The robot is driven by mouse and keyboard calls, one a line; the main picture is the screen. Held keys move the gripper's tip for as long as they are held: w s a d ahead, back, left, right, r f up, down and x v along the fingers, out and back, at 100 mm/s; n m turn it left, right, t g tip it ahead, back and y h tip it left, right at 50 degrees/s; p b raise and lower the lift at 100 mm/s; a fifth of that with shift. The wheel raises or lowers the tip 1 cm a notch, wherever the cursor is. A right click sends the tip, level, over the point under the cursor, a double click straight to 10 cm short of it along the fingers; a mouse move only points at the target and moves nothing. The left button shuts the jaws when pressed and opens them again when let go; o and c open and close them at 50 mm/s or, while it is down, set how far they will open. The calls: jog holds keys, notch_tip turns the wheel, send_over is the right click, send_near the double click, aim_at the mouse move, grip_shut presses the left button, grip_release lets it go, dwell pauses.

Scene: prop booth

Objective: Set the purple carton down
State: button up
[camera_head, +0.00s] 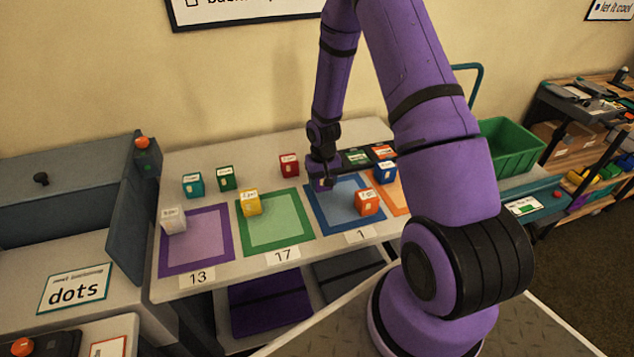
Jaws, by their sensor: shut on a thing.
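My gripper (321,178) is at the upper left part of the blue-bordered mat (340,213), pointing down. It is shut on the purple carton (322,185), a small box mostly hidden by the gripper and hard to tell from my purple arm. I cannot tell whether the carton touches the mat or hangs just above it. The purple-bordered mat (197,251) is at the left, over the number 13. The green-bordered mat (275,228) is in the middle, over 17. The blue-bordered mat is over 1.
White (174,219), yellow (250,203), teal (192,184), green (226,178), red (289,165), orange (367,202) and blue (384,172) cartons stand on the table. An orange-bordered mat (396,200) is partly hidden by my arm. A green bin (510,146) stands right.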

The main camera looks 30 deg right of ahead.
aim_at(322, 188)
jog(key=shift+f, duration=1.5)
jog(key=shift+f, duration=0.1)
jog(key=o, duration=1)
